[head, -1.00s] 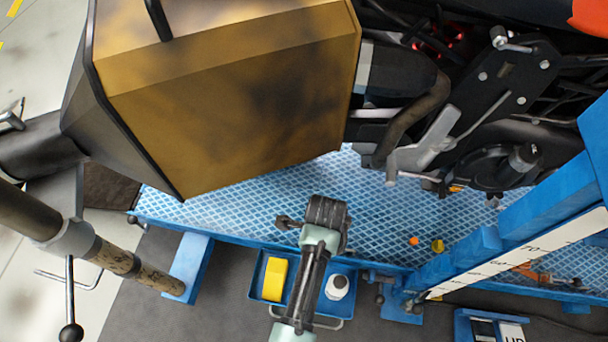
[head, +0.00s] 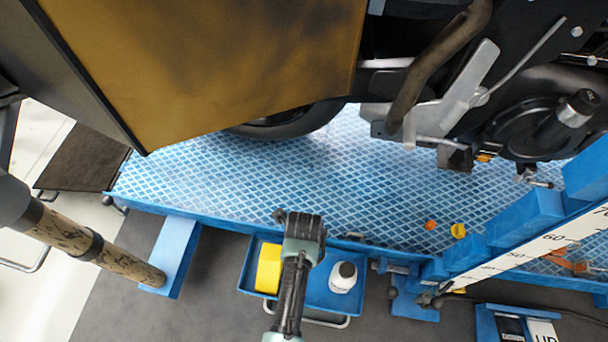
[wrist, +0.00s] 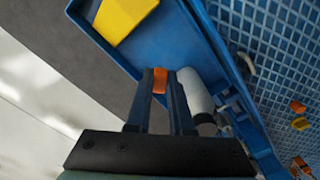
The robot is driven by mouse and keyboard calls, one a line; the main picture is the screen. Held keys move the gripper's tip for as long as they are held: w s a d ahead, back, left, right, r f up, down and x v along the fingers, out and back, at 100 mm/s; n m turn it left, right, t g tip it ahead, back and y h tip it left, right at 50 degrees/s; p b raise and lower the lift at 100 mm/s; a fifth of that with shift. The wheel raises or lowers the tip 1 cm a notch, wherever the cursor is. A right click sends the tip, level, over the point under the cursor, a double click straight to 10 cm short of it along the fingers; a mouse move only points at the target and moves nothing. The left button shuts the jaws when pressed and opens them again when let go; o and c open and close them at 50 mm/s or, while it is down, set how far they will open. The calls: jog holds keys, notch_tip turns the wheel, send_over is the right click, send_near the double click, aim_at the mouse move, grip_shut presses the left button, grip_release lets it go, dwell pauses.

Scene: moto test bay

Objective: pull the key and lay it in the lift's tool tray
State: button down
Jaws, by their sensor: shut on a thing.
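In the wrist view my gripper (wrist: 160,78) is shut on a small orange piece, which I take to be the key (wrist: 159,80). Only its orange part shows between the fingertips. The blue tool tray (wrist: 165,42) lies beyond and below the fingers; the height between them is hard to tell. In the head view the tray (head: 314,290) hangs at the lift's near edge, partly behind my arm. My wrist covers the fingers and the key there.
The blue lift deck (head: 330,190) is behind, under the motorcycle (head: 520,120). A tan panel (head: 210,70) hangs at upper left.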

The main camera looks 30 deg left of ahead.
notch_tip(320, 180, down, 10)
jog(key=b, duration=1)
jog(key=shift+f, duration=0.15)
jog(key=c, duration=0.7)
grip_release()
notch_tip(320, 180, up, 13)
jog(key=p, duration=0.8)
